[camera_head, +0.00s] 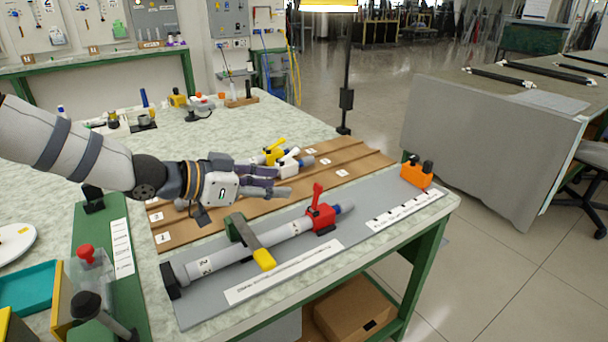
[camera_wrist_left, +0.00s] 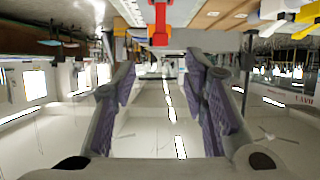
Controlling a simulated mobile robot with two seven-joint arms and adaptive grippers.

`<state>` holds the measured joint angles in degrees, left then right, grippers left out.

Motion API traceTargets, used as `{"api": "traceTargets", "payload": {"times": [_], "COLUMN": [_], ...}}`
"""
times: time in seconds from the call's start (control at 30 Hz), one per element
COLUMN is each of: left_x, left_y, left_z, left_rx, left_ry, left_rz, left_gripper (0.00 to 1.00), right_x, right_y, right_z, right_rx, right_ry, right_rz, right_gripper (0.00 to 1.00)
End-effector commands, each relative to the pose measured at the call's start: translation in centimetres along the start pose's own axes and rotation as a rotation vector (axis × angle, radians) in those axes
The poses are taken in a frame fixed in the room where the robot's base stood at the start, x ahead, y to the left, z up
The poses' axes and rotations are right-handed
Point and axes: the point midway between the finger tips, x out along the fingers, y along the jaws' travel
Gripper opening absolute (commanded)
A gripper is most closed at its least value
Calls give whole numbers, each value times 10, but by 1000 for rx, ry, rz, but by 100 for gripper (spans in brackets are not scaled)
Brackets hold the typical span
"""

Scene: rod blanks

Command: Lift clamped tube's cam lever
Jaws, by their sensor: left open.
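A grey tube (camera_head: 268,238) marked 2 lies along the grey fixture plate (camera_head: 345,225). The red lever also shows in the left wrist view (camera_wrist_left: 160,28), at the top centre, beyond the fingers. My left gripper (camera_head: 282,182) is open and empty, above the brown rack, left of and behind the red lever and apart from it. My right gripper is not in view.
The brown rack (camera_head: 365,158) behind holds tubes with a white collar (camera_head: 288,165) and a yellow collar (camera_head: 272,153) close to my left fingers. An orange block (camera_head: 416,174) stands at the plate's right end. A green stand with a red knob (camera_head: 86,252) is front left.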

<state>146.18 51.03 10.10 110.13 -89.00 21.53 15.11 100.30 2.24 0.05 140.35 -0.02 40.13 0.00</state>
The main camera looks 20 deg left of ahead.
Motion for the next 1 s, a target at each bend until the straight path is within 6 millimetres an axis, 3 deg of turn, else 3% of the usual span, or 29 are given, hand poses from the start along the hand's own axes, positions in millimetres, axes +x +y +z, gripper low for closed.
{"api": "traceTargets", "payload": {"times": [0.17,0.4,0.6,0.97,1.0], "left_x": [14,76,111,120,120], "left_y": [-2,-2,-2,-2,-2], "left_z": [1,6,1,-5,-5], "left_rx": [10,5,9,11,11], "left_ry": [1,-5,1,8,8], "left_rz": [0,3,0,-2,-2], "left_gripper": [40,40,40,40,33], "right_x": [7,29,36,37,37], "right_y": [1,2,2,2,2], "right_z": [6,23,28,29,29], "right_rx": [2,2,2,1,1], "right_ry": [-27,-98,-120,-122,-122], "right_rz": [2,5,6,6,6], "right_gripper": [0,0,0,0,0]}}
